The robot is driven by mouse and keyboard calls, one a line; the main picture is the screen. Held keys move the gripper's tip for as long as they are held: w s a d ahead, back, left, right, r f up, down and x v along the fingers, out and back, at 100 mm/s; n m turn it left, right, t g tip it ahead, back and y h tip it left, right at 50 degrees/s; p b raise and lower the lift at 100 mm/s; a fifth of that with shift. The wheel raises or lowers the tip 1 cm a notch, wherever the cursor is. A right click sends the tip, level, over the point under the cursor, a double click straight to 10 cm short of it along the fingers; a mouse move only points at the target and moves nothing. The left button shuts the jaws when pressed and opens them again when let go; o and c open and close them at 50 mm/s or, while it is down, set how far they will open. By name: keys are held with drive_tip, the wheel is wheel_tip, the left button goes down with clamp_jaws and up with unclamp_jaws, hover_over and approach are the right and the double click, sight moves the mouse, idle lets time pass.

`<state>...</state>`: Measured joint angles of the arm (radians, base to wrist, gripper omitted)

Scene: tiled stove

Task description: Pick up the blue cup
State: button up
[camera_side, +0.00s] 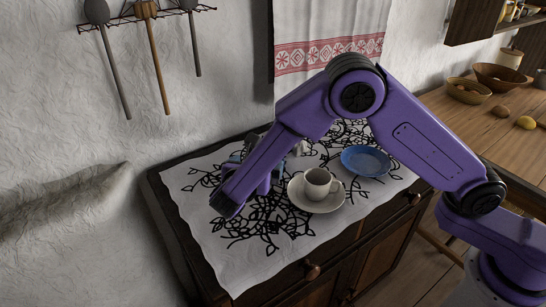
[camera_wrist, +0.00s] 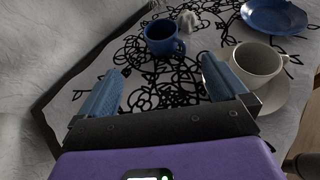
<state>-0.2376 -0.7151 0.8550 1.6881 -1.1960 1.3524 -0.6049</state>
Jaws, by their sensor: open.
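The blue cup (camera_wrist: 163,38) stands upright on the patterned cloth in the wrist view, its handle toward the right. My gripper (camera_wrist: 161,68) is open, with its two blue finger pads spread apart and nothing between them. The cup lies beyond the fingertips, roughly centred on the gap. In the side view my purple arm reaches over the cloth-covered cabinet, and I cannot clearly make out the blue cup behind the gripper.
A white cup (camera_side: 317,183) stands on a white saucer (camera_side: 298,197), close to the right finger in the wrist view. A blue plate (camera_side: 366,160) lies further right. A small whitish object (camera_wrist: 188,21) sits near the blue cup. A white wall borders the cabinet.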

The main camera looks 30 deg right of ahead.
drive_tip(key=x, duration=1.7)
drive_tip(key=shift+d, duration=0.1)
drive_tip(key=c, duration=1.1)
